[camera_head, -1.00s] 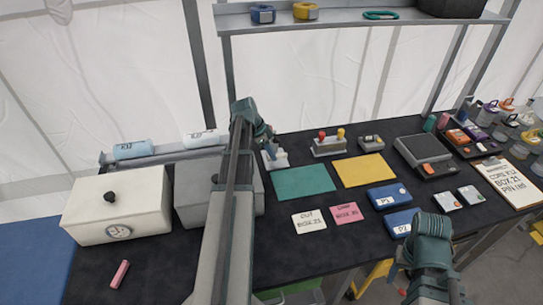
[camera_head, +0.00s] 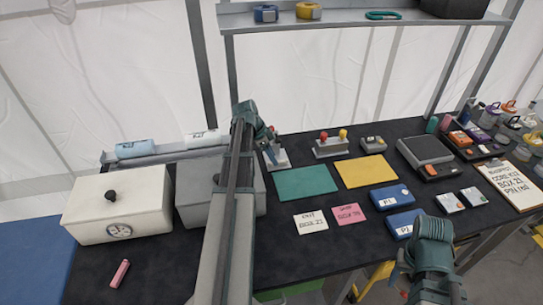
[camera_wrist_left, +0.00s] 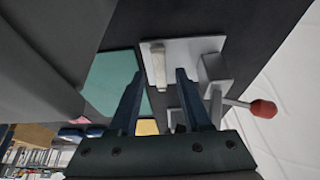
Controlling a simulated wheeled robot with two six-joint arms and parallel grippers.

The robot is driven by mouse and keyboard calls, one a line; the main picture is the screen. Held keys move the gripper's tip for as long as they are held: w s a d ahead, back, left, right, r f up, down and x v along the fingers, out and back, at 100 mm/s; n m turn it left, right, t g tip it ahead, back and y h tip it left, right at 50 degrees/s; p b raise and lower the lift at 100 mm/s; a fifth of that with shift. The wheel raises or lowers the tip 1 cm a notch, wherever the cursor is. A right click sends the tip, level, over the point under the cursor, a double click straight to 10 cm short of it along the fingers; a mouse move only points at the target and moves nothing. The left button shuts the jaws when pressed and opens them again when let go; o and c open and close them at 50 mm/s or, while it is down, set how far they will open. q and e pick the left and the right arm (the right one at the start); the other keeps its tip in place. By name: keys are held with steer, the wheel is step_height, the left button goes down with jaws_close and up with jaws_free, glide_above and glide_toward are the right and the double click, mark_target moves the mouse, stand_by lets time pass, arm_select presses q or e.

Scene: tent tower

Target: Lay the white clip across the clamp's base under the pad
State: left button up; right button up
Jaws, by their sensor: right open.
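The clamp has a pale grey base (camera_wrist_left: 200,46), an upright body and a lever with a red knob (camera_wrist_left: 264,108) in the left wrist view. The white clip (camera_wrist_left: 158,66) shows over the base's left part, between my left fingertips in the picture. My left gripper (camera_wrist_left: 160,76) is open, its dark blue fingers apart on either side of the clip, with no visible contact. In the head view my left gripper (camera_head: 270,146) is over the clamp (camera_head: 277,160) and partly hides it. The pad cannot be made out. My right gripper (camera_head: 405,292) is low at right, mostly hidden by its arm.
A green mat (camera_head: 304,182) and a yellow mat (camera_head: 365,171) lie right of the clamp. A stand (camera_head: 331,149) with red and yellow knobs is behind them. A grey box (camera_head: 195,205) and a white box (camera_head: 118,205) stand at left. A shelf (camera_head: 360,24) spans above.

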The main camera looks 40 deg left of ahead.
arm_select(q)
steer(key=shift+w+d, duration=0.2)
steer(key=shift+d, duration=0.05)
steer(key=shift+w+r+p, duration=0.1)
steer(key=shift+r+p, duration=0.25)
steer(key=shift+p, duration=0.1)
steer(key=p+v, duration=1.1)
steer(key=v, duration=0.1)
steer(key=shift+a, duration=0.15)
steer(key=shift+r, duration=0.1)
steer(key=d+f+n+g, duration=0.1)
steer(key=d+n+g, duration=0.15)
steer(key=d, duration=2.35)
steer(key=s+d+y, duration=0.2)
steer(key=s+d, duration=0.4)
steer(key=d, duration=0.4)
steer(key=s+d+n+g+y, duration=0.1)
steer(key=s+d, duration=0.4)
steer(key=d, duration=0.5)
steer(key=shift+s+f+y, duration=0.25)
steer(key=shift+s+y, duration=0.15)
steer(key=shift+y, duration=0.1)
